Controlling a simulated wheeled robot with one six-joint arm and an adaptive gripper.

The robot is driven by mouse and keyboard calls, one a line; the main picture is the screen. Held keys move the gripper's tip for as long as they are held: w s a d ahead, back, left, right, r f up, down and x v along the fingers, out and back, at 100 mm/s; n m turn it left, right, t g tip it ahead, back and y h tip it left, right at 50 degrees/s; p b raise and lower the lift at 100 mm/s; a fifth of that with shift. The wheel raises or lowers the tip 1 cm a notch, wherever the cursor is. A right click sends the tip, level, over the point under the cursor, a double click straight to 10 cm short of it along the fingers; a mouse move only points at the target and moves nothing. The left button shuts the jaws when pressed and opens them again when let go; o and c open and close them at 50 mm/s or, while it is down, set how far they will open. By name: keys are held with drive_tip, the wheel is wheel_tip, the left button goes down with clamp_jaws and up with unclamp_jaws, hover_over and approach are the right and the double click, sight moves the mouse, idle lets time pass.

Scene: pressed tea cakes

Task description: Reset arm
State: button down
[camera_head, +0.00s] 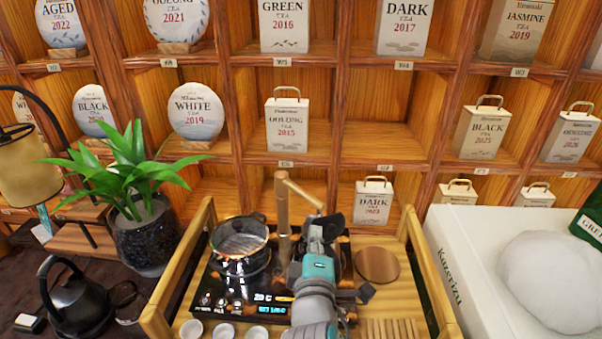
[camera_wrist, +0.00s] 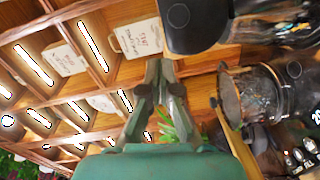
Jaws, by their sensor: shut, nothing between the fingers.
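My arm shows in the head view above the tea tray (camera_head: 157,318), its teal and grey links over the induction hob. In the wrist view my gripper (camera_wrist: 160,68) is shut, with its fingers together and nothing between them. The fingers point toward the wooden shelf (camera_head: 381,138), which stands behind the tray. In the head view the fingertips are hard to make out among the dark things by the hob.
A glass pot (camera_head: 241,262) stands on the hob, left of my arm, with small cups (camera_head: 224,331) in front. A potted plant (camera_head: 146,230) and black kettle (camera_head: 80,305) are at left. A white box (camera_head: 455,262) is at right. Tea packages fill many shelf compartments.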

drive_tip(key=s+d+f+m+g+y, duration=0.15)
drive_tip(key=s+d+f, duration=0.25)
drive_tip(key=s+f, duration=0.5)
drive_tip(key=s+d+f+m+y, duration=0.25)
drive_tip(key=s+d+f, duration=0.25)
drive_tip(key=s+f, duration=0.5)
drive_tip(key=s+d+m+h, duration=0.1)
drive_tip(key=s+m, duration=0.4)
drive_tip(key=s, duration=0.7)
drive_tip(key=s+d+m+g+h, duration=0.1)
drive_tip(key=s+d+m, duration=0.2)
drive_tip(key=s, duration=0.9)
drive_tip(key=m, duration=0.2)
drive_tip(key=shift+s+d+r+m, duration=0.2)
drive_tip(key=shift+d+r+m, duration=0.2)
